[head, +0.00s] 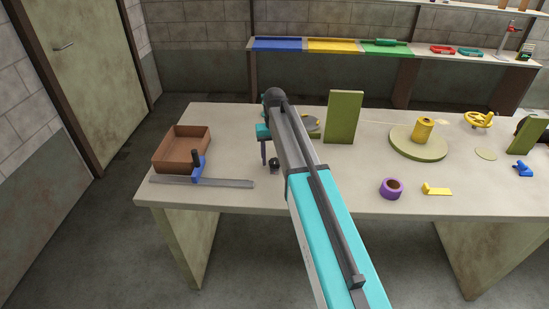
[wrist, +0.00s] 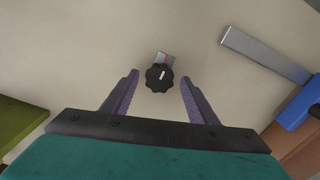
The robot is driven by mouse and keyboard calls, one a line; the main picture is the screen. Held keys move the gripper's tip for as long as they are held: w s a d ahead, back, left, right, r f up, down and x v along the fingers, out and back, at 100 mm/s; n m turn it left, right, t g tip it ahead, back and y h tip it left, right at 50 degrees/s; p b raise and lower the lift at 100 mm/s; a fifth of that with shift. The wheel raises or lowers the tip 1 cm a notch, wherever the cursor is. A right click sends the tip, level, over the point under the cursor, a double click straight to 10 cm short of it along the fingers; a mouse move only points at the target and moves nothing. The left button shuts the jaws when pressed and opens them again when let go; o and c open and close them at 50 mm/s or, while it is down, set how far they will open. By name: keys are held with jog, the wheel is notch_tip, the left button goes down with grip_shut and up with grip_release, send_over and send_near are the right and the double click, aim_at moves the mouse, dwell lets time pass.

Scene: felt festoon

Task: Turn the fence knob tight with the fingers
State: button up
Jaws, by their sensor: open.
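The fence knob (wrist: 160,77) is black and lobed, with a white line on its top. It shows in the wrist view at upper middle and in the head view as a small dark knob (head: 274,167) near the table's front. A small grey piece with a red mark (wrist: 164,58) sits against its far side. My gripper (wrist: 159,76) is open, with its purple fingers on either side of the knob in the wrist view and a gap on both sides. In the head view my gripper (head: 264,155) points down close by the knob, partly hidden by my arm. I cannot tell the exact height between them.
A steel bar (head: 215,182) with a blue clamp (head: 198,170) and a brown tray (head: 180,157) lie to the left. A green upright block (head: 344,117) stands behind right. A purple ring (head: 391,188) and yellow bracket (head: 437,189) lie further right.

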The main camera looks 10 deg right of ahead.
aim_at(275, 161)
jog(key=shift+r, duration=0.1)
notch_tip(275, 161, up, 14)
jog(key=p, duration=0.8)
jog(key=shift+f, duration=0.2)
dwell(0.5)
